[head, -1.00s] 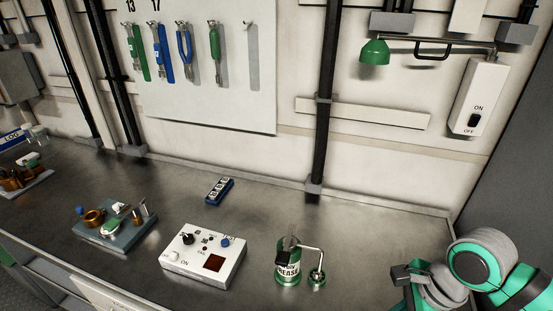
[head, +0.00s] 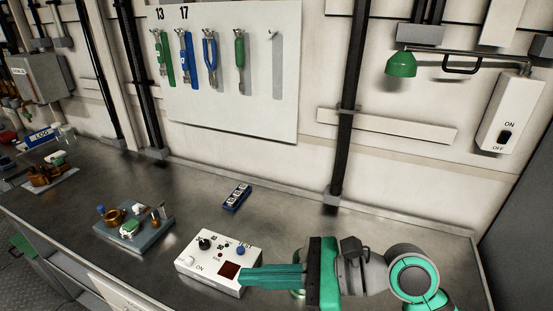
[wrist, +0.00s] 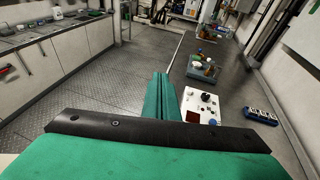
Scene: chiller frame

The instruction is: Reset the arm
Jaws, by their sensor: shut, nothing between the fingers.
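My gripper (head: 243,279) reaches in from the right in the head view. Its green fingers are together and empty, pointing left over the right edge of the white control box (head: 205,268). In the wrist view my gripper (wrist: 160,76) shows its closed fingers pointing away over the scene, with the white control box (wrist: 205,102) to their right. The green grease can is almost wholly hidden behind my gripper in the head view; only a small green part shows below it.
A blue counter block (head: 236,197) lies behind the control box. A grey fixture plate (head: 150,238) with brass parts stands to its left. Tools hang on the white wall board (head: 270,125). A dark vertical pipe (head: 345,120) stands behind the bench.

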